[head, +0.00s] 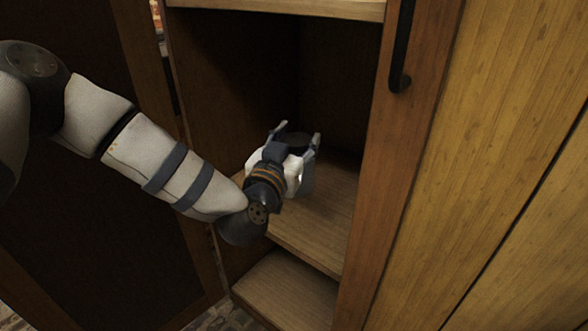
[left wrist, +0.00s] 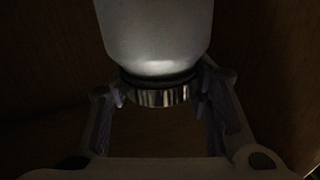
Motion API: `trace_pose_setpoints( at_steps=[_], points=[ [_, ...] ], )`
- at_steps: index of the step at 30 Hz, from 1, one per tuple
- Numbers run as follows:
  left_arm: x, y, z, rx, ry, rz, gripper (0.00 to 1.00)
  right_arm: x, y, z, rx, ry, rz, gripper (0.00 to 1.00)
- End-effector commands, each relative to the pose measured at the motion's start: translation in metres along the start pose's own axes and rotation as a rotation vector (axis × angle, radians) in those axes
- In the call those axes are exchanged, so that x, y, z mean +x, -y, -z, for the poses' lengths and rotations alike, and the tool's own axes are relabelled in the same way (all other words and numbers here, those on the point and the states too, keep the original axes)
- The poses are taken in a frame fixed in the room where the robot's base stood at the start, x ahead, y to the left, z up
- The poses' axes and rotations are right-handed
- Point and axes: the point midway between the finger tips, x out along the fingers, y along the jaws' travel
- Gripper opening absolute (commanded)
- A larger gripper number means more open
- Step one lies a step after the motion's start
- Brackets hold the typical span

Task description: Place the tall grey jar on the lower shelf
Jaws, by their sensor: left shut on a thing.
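My left gripper (head: 298,136) reaches into the open cabinet and is shut on the grey jar (head: 308,180). In the head view, the gripper and wrist hide most of the jar; its dark top shows between the fingers. In the left wrist view, the jar's pale grey body (left wrist: 160,35) and shiny metal band (left wrist: 160,97) show between the two fingers. The jar is over a wooden shelf (head: 318,222); I cannot tell whether its base touches it. A lower wooden board (head: 285,290) shows beneath that shelf. My right gripper is not in view.
Another shelf (head: 290,8) crosses the cabinet above the arm. The cabinet's right frame (head: 400,150), with a black handle (head: 398,80), stands close right of the gripper. A dark panel (head: 80,210) is at left. The visible shelf surface around the jar looks clear.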

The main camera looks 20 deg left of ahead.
Motion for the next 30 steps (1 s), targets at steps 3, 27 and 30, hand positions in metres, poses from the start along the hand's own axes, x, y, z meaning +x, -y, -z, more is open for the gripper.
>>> trace_pose_setpoints(
  at_steps=[3,27,30],
  points=[
    [0.016,0.013,-0.029,0.001,0.004,0.003,0.0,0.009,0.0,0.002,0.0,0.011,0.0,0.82],
    [0.04,0.029,-0.094,0.0,-0.002,0.0,0.0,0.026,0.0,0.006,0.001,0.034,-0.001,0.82],
    [0.039,0.029,-0.095,-0.001,0.0,0.0,0.65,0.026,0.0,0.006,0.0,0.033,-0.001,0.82]
  ],
)
